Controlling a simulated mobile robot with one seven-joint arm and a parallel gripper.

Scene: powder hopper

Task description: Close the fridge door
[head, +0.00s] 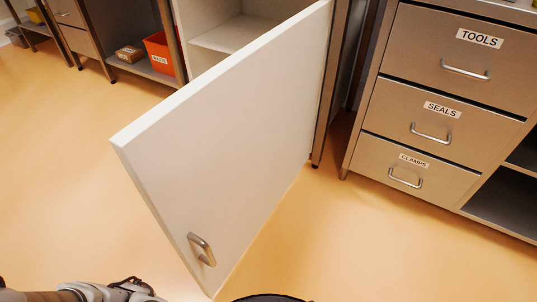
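The white fridge door (225,130) stands wide open and swings out from the cabinet toward me. Its hinge side is at the right post of the cabinet, and its free edge is near the bottom centre-left. The outer face is toward me, with a metal handle (202,249) low near the free edge. The white fridge interior (228,36) with a shelf shows behind the door at the top. Part of my arm shows at the bottom left edge, left of the handle and apart from the door. My gripper's fingers are not visible.
A steel drawer cabinet (440,105) labelled TOOLS, SEALS and CLAMPS stands to the right, its drawers shut. An orange bin (160,55) and a small cardboard box (130,54) sit on a low shelf at upper left. The tan floor (60,170) is clear left of the door.

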